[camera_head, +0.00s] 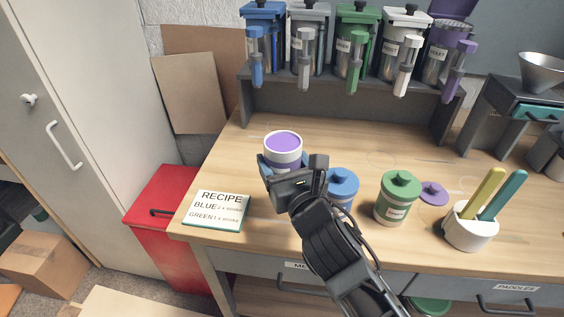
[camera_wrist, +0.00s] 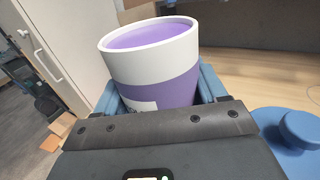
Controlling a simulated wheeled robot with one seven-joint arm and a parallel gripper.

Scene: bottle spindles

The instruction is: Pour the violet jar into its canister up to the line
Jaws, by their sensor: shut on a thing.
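My gripper (camera_head: 285,170) is shut on the violet jar (camera_head: 283,150), a white jar with a violet band, above the left part of the bench. The jar has no lid on and violet contents show near its rim. In the wrist view the jar (camera_wrist: 150,65) stands between the blue fingers, slightly tilted in the picture. The violet canister (camera_head: 436,62) is at the right end of the back rack, its violet lid (camera_head: 452,8) raised open. Its violet dispenser tube hangs in front. Any line on the canister is too small to make out.
A blue jar (camera_head: 343,183) and a green jar (camera_head: 397,198), both lidded, stand right of my gripper. A loose violet lid (camera_head: 433,193) and a white paddle holder (camera_head: 468,230) are farther right. A recipe card (camera_head: 216,210) lies at left. The rack (camera_head: 340,101) holds other canisters, lids closed.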

